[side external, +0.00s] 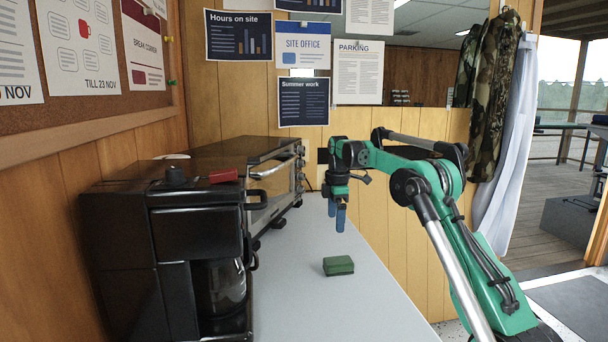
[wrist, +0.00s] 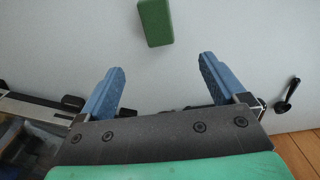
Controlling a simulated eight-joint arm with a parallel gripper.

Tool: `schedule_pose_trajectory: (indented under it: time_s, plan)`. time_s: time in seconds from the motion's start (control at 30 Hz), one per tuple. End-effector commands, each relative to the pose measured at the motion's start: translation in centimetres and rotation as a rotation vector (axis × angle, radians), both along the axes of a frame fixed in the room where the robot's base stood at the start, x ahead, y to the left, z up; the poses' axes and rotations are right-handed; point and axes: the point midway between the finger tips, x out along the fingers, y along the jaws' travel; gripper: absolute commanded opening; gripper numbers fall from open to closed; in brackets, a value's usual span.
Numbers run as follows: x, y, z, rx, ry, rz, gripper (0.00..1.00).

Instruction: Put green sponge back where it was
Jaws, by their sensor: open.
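The green sponge (side external: 338,265) lies flat on the light grey counter (side external: 300,310), apart from everything else there. In the wrist view the sponge (wrist: 155,22) shows at the top, beyond my fingertips, cut off by the frame edge. My gripper (side external: 336,218) has blue fingers pointing down and hangs above the counter, higher than the sponge and behind it in the side view. In the wrist view my gripper (wrist: 162,76) is open, with nothing between its fingers.
A black coffee maker (side external: 160,250) with a glass jug stands at the left front. A toaster oven (side external: 275,175) stands behind it, and a red item (side external: 223,175) lies on top of the coffee maker. Bare counter surrounds the sponge. A black spoon-like item (wrist: 287,95) shows at right.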

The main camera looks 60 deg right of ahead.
Motion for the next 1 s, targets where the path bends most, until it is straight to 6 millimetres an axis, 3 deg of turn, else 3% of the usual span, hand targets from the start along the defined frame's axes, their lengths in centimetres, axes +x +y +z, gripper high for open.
schedule_pose_trajectory:
  time_s: [0.13,0.27,0.43,0.6,0.8,1.0]
  plan:
    - [1.1,5.1,2.8,-0.039,-0.076,-0.094,0.91]
    - [0.9,10.9,4.8,-0.055,-0.178,-0.214,0.91]
    - [-1.4,18.2,5.7,-0.023,-0.323,-0.373,0.91]
    - [-5.1,24.1,4.4,0.068,-0.455,-0.525,0.91]
    - [-8.7,28.2,1.8,0.196,-0.551,-0.660,0.91]
    - [-9.9,29.4,0.5,0.255,-0.579,-0.717,0.91]
